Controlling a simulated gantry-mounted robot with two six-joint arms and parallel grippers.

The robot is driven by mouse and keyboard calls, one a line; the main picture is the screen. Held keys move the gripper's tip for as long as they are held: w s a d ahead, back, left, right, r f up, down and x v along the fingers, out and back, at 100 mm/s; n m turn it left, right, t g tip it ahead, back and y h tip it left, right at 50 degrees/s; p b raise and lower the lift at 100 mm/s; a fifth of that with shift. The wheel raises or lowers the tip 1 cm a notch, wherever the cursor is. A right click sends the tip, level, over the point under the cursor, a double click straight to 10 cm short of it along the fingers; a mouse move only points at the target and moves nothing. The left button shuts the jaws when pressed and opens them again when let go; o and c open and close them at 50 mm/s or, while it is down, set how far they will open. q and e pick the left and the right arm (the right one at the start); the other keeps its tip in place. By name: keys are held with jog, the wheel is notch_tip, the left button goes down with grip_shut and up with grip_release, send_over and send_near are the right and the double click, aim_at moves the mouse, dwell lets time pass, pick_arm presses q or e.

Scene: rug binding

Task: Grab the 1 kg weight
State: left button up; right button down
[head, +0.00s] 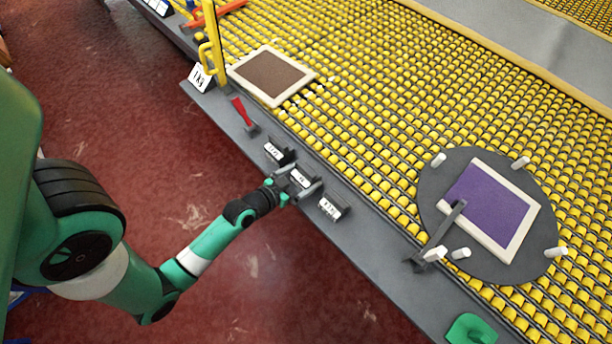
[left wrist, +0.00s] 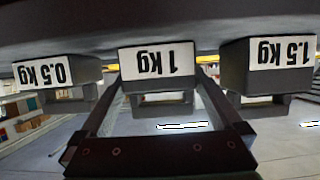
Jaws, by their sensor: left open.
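The 1 kg weight (left wrist: 158,82) is a dark block with a white label and a handle-like lower part. Its label reads upside down in the left wrist view, at the top middle. In the head view its label (head: 301,178) shows in the middle of a row of three weights on the grey ledge. My left gripper (head: 297,185) is at this weight, partly covering it. Its open fingers (left wrist: 157,88) reach up on either side of the weight in the left wrist view; whether they touch it I cannot tell. My right gripper is not in view.
The 0.5 kg weight (left wrist: 58,73) and the 1.5 kg weight (left wrist: 266,68) flank it closely. A red-handled tool (head: 243,112) lies along the ledge (head: 384,249). Beyond is a yellow roller bed (head: 375,120) with a brown framed mat (head: 271,75) and a round turntable (head: 445,175).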

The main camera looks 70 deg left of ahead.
pick_arm(q)
jog(key=shift+w+a+f, duration=0.25)
jog(key=shift+w, duration=0.25)
jog(key=shift+c, duration=0.3)
grip_shut()
jog(key=shift+r, duration=0.2)
